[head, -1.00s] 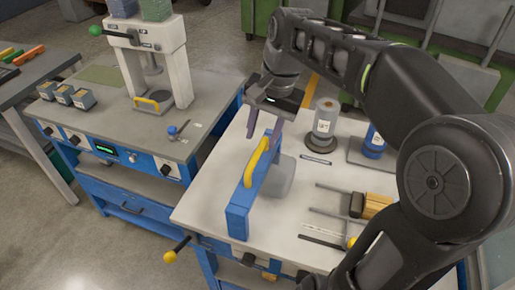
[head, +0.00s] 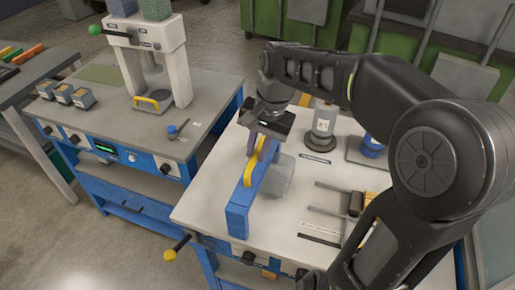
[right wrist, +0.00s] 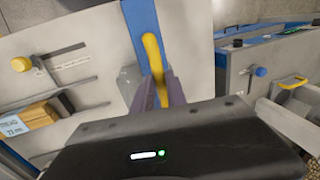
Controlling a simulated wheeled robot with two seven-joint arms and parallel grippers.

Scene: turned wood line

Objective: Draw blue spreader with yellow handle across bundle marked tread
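The blue spreader (head: 240,203) stands on the light worktop, its yellow handle (head: 249,170) along its upper side. It also shows in the right wrist view (right wrist: 141,18), with the handle (right wrist: 153,56) running between my fingers. My right gripper (head: 262,143) is over the far end of the handle, its purple-grey fingers (right wrist: 162,92) on either side of it; they look open. A wood-coloured bundle (right wrist: 38,115) with a label that seems to read TREAD lies at the left of the right wrist view. In the head view my arm partly hides the bundle (head: 356,203). My left gripper is not in view.
A translucent grey block (head: 280,177) stands close beside the spreader. A grey bottle (head: 324,122) and a blue container (head: 373,145) stand farther back. Flat metal bars (head: 328,208) lie by the bundle. A white press (head: 150,60) stands on the left bench.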

